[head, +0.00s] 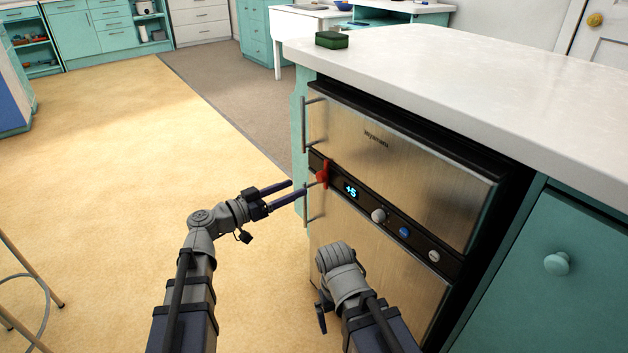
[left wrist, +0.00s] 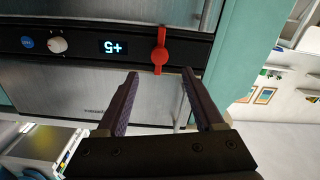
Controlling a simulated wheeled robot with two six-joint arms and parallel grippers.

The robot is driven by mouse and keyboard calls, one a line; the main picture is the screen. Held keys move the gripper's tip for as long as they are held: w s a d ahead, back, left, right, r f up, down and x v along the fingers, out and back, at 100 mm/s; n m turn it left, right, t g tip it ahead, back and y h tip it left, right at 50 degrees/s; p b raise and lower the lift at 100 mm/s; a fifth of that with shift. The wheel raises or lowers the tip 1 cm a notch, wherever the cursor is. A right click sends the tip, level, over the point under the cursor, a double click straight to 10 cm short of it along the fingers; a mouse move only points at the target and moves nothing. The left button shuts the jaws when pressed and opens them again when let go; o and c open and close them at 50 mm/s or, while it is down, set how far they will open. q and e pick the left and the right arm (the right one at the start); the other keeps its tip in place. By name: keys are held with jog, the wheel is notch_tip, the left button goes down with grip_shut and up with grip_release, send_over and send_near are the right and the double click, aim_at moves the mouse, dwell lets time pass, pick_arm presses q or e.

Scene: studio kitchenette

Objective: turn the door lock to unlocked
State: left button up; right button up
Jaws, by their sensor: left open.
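The red lock lever (head: 322,175) sits at the left end of the black control strip on the steel appliance. It also shows in the left wrist view (left wrist: 159,50), standing upright across the strip with a round middle. My left gripper (head: 296,188) is open and empty, just left of the lever in the head view. In the left wrist view its fingertips (left wrist: 160,73) lie to either side of the lever's lower end, with no contact that I can make out.
The strip (head: 397,228) also carries a lit "+5" display (head: 351,190), a pale dial (head: 378,215) and buttons. Bar handles (head: 310,205) stand out from the appliance's left edge, close to my left gripper. A white counter (head: 480,85) overhangs above.

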aim_at(319, 178)
pick_arm(q)
jog(key=x, duration=0.7)
jog(key=shift+w+d, duration=0.2)
jog(key=shift+d, duration=0.1)
grip_shut()
dwell(0.4)
